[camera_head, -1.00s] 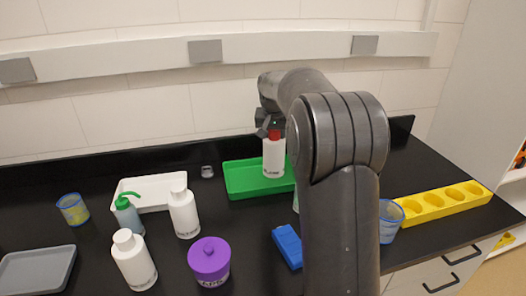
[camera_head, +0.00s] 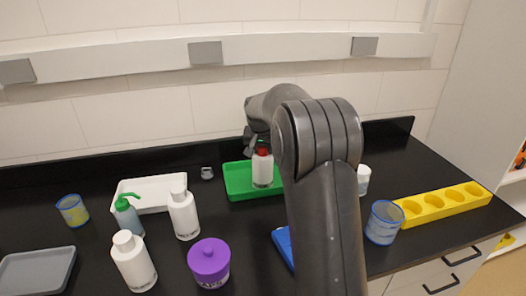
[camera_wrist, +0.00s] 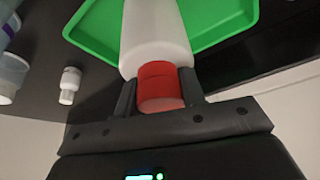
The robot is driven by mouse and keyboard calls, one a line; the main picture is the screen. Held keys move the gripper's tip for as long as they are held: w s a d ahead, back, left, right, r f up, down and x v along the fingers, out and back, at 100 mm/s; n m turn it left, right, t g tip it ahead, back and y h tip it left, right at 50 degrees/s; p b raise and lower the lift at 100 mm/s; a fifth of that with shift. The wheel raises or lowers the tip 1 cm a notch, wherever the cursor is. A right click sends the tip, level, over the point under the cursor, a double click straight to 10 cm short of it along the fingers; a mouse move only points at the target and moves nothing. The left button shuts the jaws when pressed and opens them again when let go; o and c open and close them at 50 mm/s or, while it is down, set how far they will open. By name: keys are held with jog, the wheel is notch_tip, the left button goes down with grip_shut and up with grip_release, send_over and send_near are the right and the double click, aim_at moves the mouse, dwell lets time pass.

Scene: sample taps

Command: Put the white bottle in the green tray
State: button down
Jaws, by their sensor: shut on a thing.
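A white bottle with a red cap (camera_head: 262,170) is upright over the green tray (camera_head: 235,183), within its outline. I cannot tell whether its base touches the tray floor. My gripper (camera_head: 258,147) is shut on the bottle at its red cap. In the wrist view, my gripper (camera_wrist: 158,90) has one finger on each side of the red cap, and the white bottle body (camera_wrist: 153,35) extends toward the green tray (camera_wrist: 220,22). My arm hides the right part of the tray in the head view.
White-capped bottles (camera_head: 184,214) (camera_head: 134,262), a green-topped bottle (camera_head: 128,215), a white tray (camera_head: 155,193) and a purple-lidded jar (camera_head: 209,263) stand left. A blue object (camera_head: 283,243), a cup (camera_head: 384,222) and a yellow rack (camera_head: 440,203) are nearer or right.

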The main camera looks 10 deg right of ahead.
jog(key=c, duration=0.9)
grip_release()
jog(key=v, duration=1.2)
jog(key=s+a+r+n+y, duration=0.1)
jog(key=s+r, duration=0.1)
jog(key=s, duration=0.8)
jog(key=s+a+r+n, duration=0.1)
jog(key=s+r, duration=0.1)
jog(key=s, duration=0.8)
jog(key=s+f, duration=0.2)
jog(key=s, duration=0.4)
jog(key=s+a+f+n+t, duration=0.1)
jog(key=s+f, duration=0.2)
jog(key=s, duration=0.4)
jog(key=s+f+n, duration=0.1)
jog(key=s+f, duration=0.2)
jog(key=s, duration=0.4)
jog(key=shift+a+f+y, duration=0.1)
jog(key=shift+a+y, duration=0.3)
